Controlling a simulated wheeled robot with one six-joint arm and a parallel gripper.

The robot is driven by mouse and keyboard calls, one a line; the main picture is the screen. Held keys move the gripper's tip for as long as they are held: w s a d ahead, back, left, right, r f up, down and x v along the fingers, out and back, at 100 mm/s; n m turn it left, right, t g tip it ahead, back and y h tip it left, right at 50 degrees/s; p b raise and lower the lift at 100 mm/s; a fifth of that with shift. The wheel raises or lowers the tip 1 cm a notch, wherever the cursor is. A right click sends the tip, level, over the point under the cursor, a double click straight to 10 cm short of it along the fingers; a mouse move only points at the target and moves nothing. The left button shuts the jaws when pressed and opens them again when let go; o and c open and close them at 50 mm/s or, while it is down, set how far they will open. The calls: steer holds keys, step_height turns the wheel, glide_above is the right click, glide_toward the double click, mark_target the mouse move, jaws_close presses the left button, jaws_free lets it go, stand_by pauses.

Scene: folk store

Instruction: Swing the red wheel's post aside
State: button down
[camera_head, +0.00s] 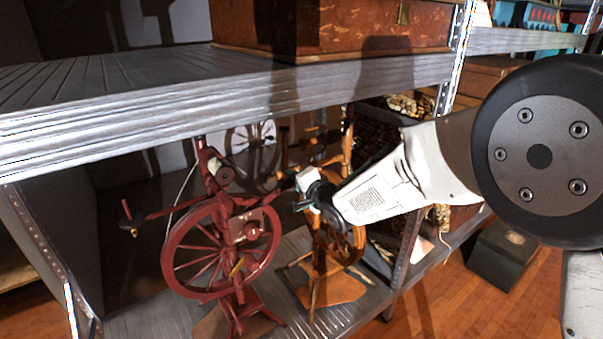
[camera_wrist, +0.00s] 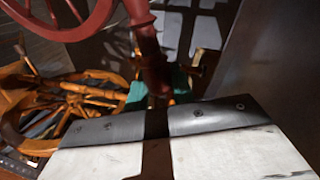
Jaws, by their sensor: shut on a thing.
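The red spinning wheel (camera_head: 222,247) stands on the lower shelf at the left in the head view. Its rim also shows at the top left of the wrist view (camera_wrist: 62,32). My gripper (camera_head: 297,196) reaches in from the right, beside the red wheel's upper part. In the wrist view my gripper (camera_wrist: 157,98) is shut on the red turned post (camera_wrist: 152,62), which runs down between the teal-tipped fingers. The lower end of the post is partly hidden by the fingers.
An orange-brown spinning wheel (camera_head: 352,243) stands close behind and right of the red one, below my gripper. The upper shelf (camera_head: 150,110) hangs just above, bearing a wooden chest (camera_head: 340,27). A metal upright (camera_head: 408,240) stands to the right.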

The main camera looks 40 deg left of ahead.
steer(key=shift+w+f, duration=0.1)
steer(key=shift+f, duration=0.2)
steer(key=shift+f+m, duration=0.1)
steer(key=shift+m, duration=0.2)
steer(key=c, duration=1.3)
jaws_free()
steer(key=shift+o, duration=0.2)
steer(key=shift+d, duration=0.1)
steer(key=v, duration=0.7)
steer(key=shift+d, duration=0.3)
